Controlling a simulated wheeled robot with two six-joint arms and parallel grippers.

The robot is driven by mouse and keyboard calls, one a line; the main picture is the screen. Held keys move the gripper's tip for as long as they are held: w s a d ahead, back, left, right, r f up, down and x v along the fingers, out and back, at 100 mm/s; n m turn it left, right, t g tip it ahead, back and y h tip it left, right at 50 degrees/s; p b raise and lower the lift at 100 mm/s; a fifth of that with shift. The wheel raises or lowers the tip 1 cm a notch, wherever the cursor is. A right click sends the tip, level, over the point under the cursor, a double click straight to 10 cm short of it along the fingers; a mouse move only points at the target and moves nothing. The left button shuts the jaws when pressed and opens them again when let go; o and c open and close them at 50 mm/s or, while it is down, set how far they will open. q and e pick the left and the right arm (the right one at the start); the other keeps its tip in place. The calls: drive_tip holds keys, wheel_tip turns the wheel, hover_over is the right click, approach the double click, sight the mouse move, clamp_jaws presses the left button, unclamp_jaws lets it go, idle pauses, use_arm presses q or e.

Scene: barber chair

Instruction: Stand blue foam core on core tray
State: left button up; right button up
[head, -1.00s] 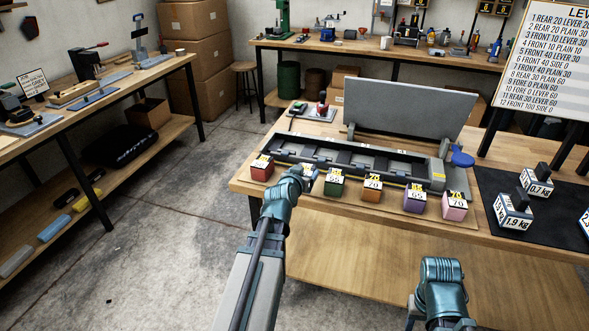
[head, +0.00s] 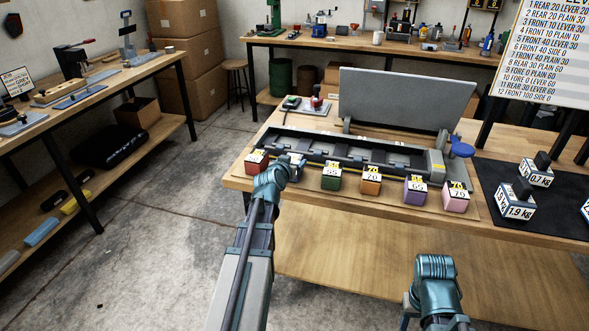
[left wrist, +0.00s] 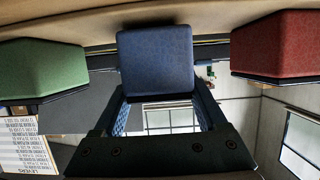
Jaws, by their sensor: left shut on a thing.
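My left gripper (head: 293,165) is at the front of the bench, between the red core and the green core. In the left wrist view it is shut on the blue foam core (left wrist: 155,60), with one finger on each side. My wrist largely hides this core in the head view. The red core (head: 257,162) and the green core (head: 331,179) stand on either side; they show in the wrist view too. The core tray seems to be the thin brown board (head: 395,204) under the row; I cannot tell whether the blue core touches it. My right arm shows at lower right, its jaws hidden.
Orange (head: 371,181), purple (head: 415,190) and pink (head: 456,197) cores stand farther right in the row. Behind them is a long open grey case (head: 350,153) with a raised lid (head: 400,102). Labelled weights (head: 516,203) stand on a black mat at right.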

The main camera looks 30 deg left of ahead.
use_arm(q)
drive_tip(key=shift+f, duration=0.15)
use_arm(e)
drive_tip(key=shift+f, duration=0.15)
drive_tip(key=shift+f, duration=0.1)
use_arm(q)
drive_tip(key=shift+f, duration=0.25)
drive_tip(key=o, duration=1.3)
drive_tip(key=shift+r, duration=0.1)
drive_tip(key=shift+o, duration=0.2)
drive_tip(key=shift+r, duration=0.15)
